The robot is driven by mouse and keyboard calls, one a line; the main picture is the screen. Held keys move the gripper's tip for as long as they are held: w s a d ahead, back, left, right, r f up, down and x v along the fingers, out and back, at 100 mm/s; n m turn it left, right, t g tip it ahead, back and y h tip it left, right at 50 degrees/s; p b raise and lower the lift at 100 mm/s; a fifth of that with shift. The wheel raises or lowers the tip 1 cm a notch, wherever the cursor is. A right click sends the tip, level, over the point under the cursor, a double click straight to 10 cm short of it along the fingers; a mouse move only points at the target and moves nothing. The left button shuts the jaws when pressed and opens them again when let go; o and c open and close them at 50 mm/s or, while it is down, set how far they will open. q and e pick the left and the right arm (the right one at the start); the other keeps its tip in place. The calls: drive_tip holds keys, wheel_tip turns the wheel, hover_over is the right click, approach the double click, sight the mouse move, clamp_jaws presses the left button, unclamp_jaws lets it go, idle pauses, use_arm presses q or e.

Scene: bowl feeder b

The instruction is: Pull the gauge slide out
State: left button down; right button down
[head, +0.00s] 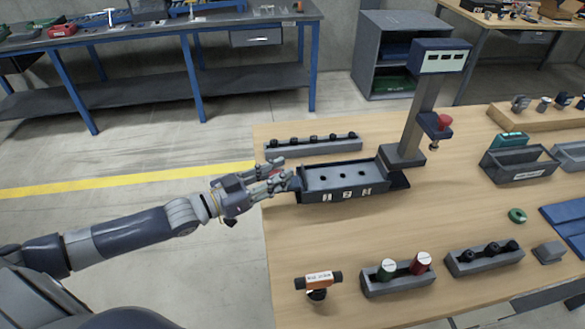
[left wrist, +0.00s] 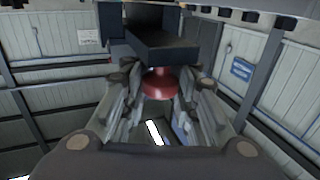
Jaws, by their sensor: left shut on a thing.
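The gauge slide (head: 347,181) is a long dark grey tray with several small holes and white marks on its front. It lies on the wooden bench at the foot of the gauge column (head: 421,115). My left gripper (head: 281,175) is at the tray's left end, its fingers by a small dark blue end piece. In the left wrist view a red round knob (left wrist: 161,83) sits below a dark block (left wrist: 160,45), between the fingers (left wrist: 160,95), which are shut on it. My fingers hide the knob in the head view. My right gripper is out of view.
A rail with several dark knobs (head: 312,143) lies behind the slide. An orange labelled tool (head: 318,280) and a holder with green and red cylinders (head: 398,282) stand in front. The bench is clear left of the slide's front.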

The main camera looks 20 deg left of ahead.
use_arm(q)
drive_tip(key=shift+s+a+f, duration=0.15)
drive_tip(key=shift+s+a, duration=0.2)
drive_tip(key=shift+s, duration=0.05)
drive_tip(key=shift+a+f, duration=0.15)
drive_tip(key=shift+s+a, duration=0.1)
drive_tip(key=c, duration=1.3)
unclamp_jaws()
drive_tip(key=shift+s+a, duration=0.1)
drive_tip(key=shift+s+a+r, duration=0.1)
drive_tip(key=shift+a+r, duration=0.05)
drive_tip(key=shift+r, duration=0.05)
drive_tip(key=v, duration=1.2)
drive_tip(key=shift+f, duration=0.1)
